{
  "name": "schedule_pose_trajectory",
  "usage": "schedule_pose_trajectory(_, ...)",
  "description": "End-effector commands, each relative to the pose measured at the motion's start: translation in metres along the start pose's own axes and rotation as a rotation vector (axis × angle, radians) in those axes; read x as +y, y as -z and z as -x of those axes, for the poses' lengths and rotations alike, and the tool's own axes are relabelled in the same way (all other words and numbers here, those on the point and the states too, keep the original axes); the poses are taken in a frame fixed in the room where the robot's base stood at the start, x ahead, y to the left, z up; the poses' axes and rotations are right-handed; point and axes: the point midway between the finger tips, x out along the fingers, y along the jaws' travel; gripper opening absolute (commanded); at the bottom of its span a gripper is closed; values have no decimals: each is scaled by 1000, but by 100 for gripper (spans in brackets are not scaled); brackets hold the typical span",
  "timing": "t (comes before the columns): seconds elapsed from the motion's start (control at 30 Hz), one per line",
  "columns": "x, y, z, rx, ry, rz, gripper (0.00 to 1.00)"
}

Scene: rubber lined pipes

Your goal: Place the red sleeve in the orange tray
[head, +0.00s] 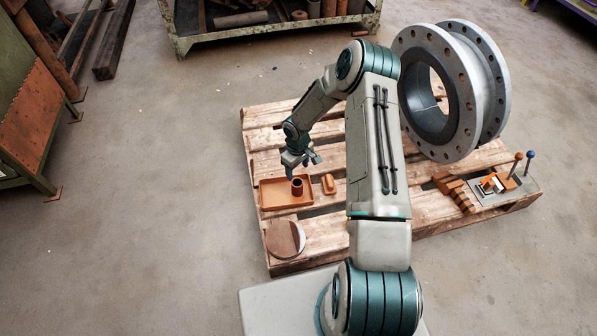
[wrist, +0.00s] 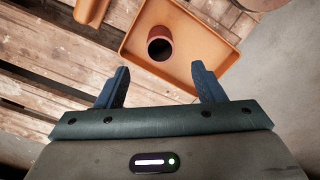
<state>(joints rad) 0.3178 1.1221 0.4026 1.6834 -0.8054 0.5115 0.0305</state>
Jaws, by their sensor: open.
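The red sleeve (head: 297,187) stands upright in the orange tray (head: 270,201) on the pallet. In the wrist view the sleeve (wrist: 160,44), a short dark red ring with a black bore, stands on the floor of the tray (wrist: 193,15), inside its rim. My gripper (head: 299,170) is above and behind the tray in the head view. In the wrist view its two fingers (wrist: 160,84) are spread wide with nothing between them, and the sleeve is beyond the fingertips, apart from them.
An orange block (head: 329,184) lies just right of the tray. A round wood-and-grey disc (head: 286,239) lies in front. A large flanged pipe (head: 432,95) stands at the pallet's back right, and a lever fixture (head: 503,188) at its right end. The pallet (head: 262,140) has open slat gaps.

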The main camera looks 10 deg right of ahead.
Motion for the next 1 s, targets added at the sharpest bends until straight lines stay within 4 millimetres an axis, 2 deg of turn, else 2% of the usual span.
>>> schedule_pose_trajectory(0.17,2,-2,29,-9,-23,-7,62)
schedule_pose_trajectory(0.33,3,-15,91,-35,-78,-42,62)
schedule_pose_trajectory(0.53,-7,-42,169,-60,-135,-115,62)
schedule_pose_trajectory(0.8,-37,-90,260,-58,-177,-240,62)
schedule_pose_trajectory(1.0,-70,-132,313,-31,-173,-342,62)
